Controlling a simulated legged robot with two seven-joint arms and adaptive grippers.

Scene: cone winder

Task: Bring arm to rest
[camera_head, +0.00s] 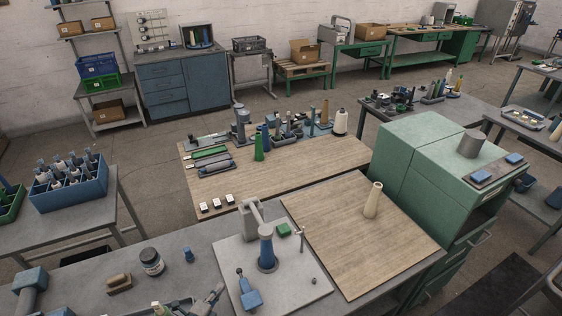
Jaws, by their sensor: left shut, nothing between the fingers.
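The cone winder's light base plate (295,286) lies on the front grey bench. On it a grey post with an arm (254,213) reaches over an upright blue cone-shaped part (267,250). I cannot tell whether the arm touches it. A blue block (251,300) and a thin lever with a dark knob (240,271) are at the plate's front left. A small green block (283,230) sits behind the blue part. My left gripper (211,298) is shut and empty at the bottom edge, left of the plate. It is small and partly cut off. My right gripper is out of view.
A cream cone (373,200) stands on the wooden board (340,255) right of the winder. A dark-lidded jar (151,261) and a brown brush-like block (119,283) are on the bench. A green cabinet (403,168) bounds the right. A blue crate (70,190) stands left.

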